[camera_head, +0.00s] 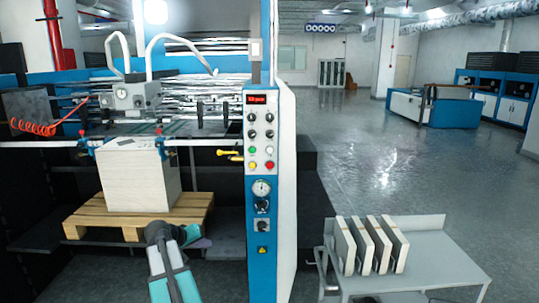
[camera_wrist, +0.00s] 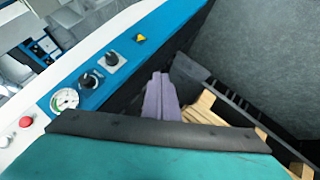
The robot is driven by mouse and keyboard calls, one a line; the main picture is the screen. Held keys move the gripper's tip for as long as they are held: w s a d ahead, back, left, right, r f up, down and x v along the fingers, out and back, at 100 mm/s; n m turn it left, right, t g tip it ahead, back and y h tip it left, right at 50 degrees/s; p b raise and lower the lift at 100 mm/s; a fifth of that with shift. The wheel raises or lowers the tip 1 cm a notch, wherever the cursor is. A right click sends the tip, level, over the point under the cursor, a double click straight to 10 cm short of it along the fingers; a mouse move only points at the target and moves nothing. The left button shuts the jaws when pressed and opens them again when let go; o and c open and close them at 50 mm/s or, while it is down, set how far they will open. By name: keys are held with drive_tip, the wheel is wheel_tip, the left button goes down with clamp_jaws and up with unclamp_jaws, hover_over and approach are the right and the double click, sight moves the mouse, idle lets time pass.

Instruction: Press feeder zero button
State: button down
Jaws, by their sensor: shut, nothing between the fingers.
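The control panel (camera_head: 259,178) is a tall blue and white column on the machine, facing me in the head view. I cannot read which button is feeder zero. The red button also shows at the left edge of the wrist view (camera_wrist: 26,122). My gripper (camera_head: 200,244) is low and left of the panel, apart from it. In the wrist view its purple fingers (camera_wrist: 162,97) are together and empty.
A pressure gauge (camera_head: 261,188), a knob (camera_head: 262,206) and a switch (camera_head: 263,225) sit low on the panel. A paper stack (camera_head: 142,182) stands on a wooden pallet (camera_head: 98,222) to the left. A grey cart (camera_head: 435,262) holding several white blocks stands right. Open floor lies beyond.

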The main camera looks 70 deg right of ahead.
drive_tip(key=s+d+r+m+g+h, duration=0.1)
drive_tip(key=s+d+r, duration=0.3)
drive_tip(key=r, duration=0.6)
drive_tip(key=s+d+r+m+g+h, duration=0.1)
drive_tip(key=s+d+r+m, duration=0.2)
drive_tip(key=s+d+r, duration=0.2)
drive_tip(key=s+d+r+m+g+h, duration=0.1)
drive_tip(key=s+d+r, duration=0.4)
drive_tip(key=s+r, duration=0.5)
wheel_tip(320, 180, up, 5)
drive_tip(key=shift+r+m+g+h, duration=0.1)
drive_tip(key=shift+m+g+h, duration=0.3)
drive_tip(key=shift+m+h, duration=0.1)
drive_tip(key=shift+d, duration=0.2)
approach(270, 150)
drive_tip(key=shift+s+d+f, duration=0.45)
drive_tip(key=shift+s+d, duration=0.15)
drive_tip(key=shift+d, duration=0.1)
drive_tip(key=shift+s+d+f, duration=0.4)
drive_tip(key=shift+s+d, duration=0.25)
drive_tip(key=shift+s+d+f, duration=0.45)
drive_tip(key=shift+s+d, duration=0.15)
drive_tip(key=shift+d, duration=0.1)
